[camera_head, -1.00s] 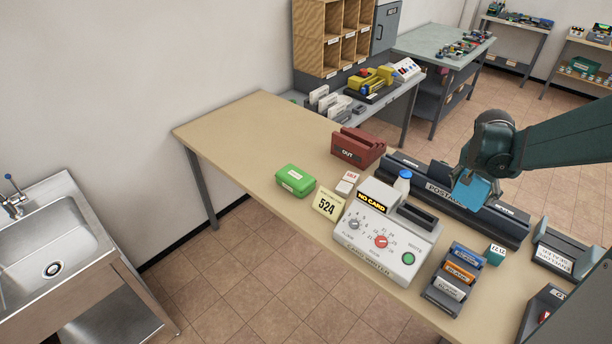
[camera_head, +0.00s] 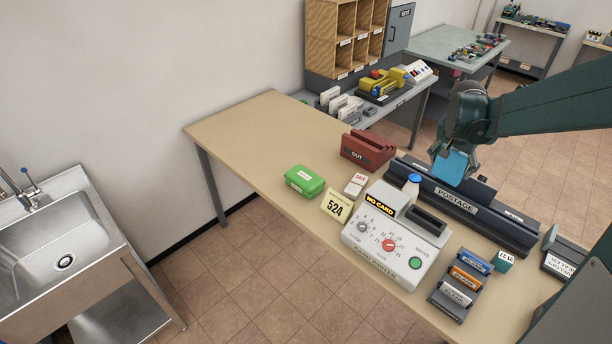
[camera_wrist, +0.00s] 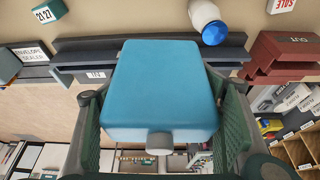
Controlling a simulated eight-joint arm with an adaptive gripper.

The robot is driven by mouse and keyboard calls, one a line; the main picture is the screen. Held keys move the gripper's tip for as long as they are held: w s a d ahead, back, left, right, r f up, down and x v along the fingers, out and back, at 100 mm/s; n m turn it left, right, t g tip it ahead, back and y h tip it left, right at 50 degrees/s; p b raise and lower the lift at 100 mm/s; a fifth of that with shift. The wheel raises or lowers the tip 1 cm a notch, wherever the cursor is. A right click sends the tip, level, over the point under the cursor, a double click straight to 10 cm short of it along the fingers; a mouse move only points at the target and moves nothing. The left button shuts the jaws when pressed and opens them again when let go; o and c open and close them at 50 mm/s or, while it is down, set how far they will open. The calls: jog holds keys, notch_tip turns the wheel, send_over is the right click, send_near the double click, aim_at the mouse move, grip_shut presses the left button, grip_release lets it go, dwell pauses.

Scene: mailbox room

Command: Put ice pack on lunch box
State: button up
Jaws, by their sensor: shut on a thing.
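My gripper (camera_head: 447,152) is shut on a light blue ice pack (camera_head: 456,167) and holds it in the air above the dark postage rack. In the wrist view the ice pack (camera_wrist: 165,85) fills the middle between the two green finger pads, with a grey cap at its lower end. A green box with a white label, seemingly the lunch box (camera_head: 304,181), lies shut on the beige table (camera_head: 240,134), left of the gripper and clear of it.
The table's left end is bare.

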jog(key=w+a+n+p, duration=0.1)
jog(key=w+a, duration=0.7)
jog(key=a, duration=0.2)
jog(key=n+t+y+p, duration=0.1)
jog(key=n+p, duration=0.2)
jog(key=n, duration=0.1)
send_over(308, 169)
jog(key=s+a, duration=0.1)
jog(key=s, duration=0.1)
jog(key=shift+d+f, duration=0.15)
jog(key=shift+f, duration=2.75)
jog(key=shift+y, duration=0.3)
jog(key=shift+f, duration=3.1)
jog(key=shift+f, duration=0.1)
jog(key=shift+f, duration=1.75)
